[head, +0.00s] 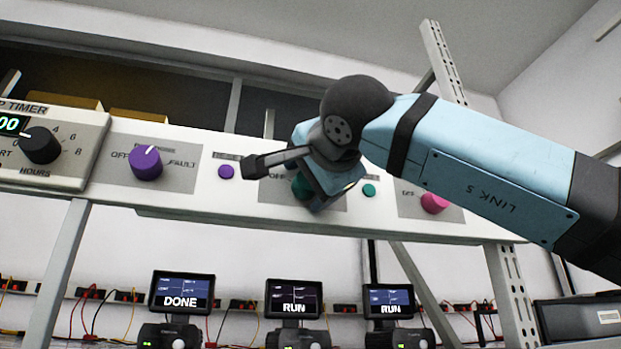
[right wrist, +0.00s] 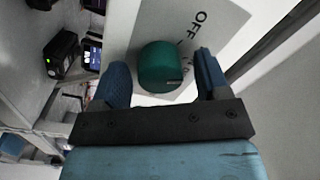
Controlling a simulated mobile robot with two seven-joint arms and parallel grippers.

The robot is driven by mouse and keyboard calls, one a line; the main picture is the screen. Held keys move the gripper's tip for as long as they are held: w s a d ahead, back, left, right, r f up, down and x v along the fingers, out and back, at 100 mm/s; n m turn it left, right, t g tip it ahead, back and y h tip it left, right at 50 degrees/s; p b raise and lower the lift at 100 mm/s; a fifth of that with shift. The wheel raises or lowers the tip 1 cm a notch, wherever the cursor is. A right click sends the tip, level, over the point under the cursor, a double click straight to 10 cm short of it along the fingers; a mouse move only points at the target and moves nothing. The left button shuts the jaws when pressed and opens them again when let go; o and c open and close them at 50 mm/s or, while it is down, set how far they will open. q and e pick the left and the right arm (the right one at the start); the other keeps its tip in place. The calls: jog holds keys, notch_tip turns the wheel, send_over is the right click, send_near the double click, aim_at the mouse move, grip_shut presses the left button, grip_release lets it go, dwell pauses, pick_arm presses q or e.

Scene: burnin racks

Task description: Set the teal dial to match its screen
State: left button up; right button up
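The teal dial (head: 301,187) is on the front of the white shelf panel, partly hidden behind my right gripper (head: 318,190) in the head view. In the right wrist view the teal dial (right wrist: 160,64) sits between the two blue fingers of my right gripper (right wrist: 161,66). The fingers are open, with a gap showing on each side of the dial. A pale mark shows on the dial near its lower right edge. Three screens below read DONE (head: 181,292), RUN (head: 293,299) and RUN (head: 389,301); I cannot tell from colour which belongs to the teal dial. My left gripper is not in view.
A purple dial (head: 145,163) with OFF and FAULT labels is to the left, and a pink dial (head: 434,203) to the right. A small purple button (head: 226,172) and a teal button (head: 369,190) flank the teal dial. A timer box (head: 72,150) stands at far left.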

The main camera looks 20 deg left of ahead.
jog(key=b+v, duration=0.2)
jog(key=v, duration=1.2)
jog(key=shift+b, duration=0.3)
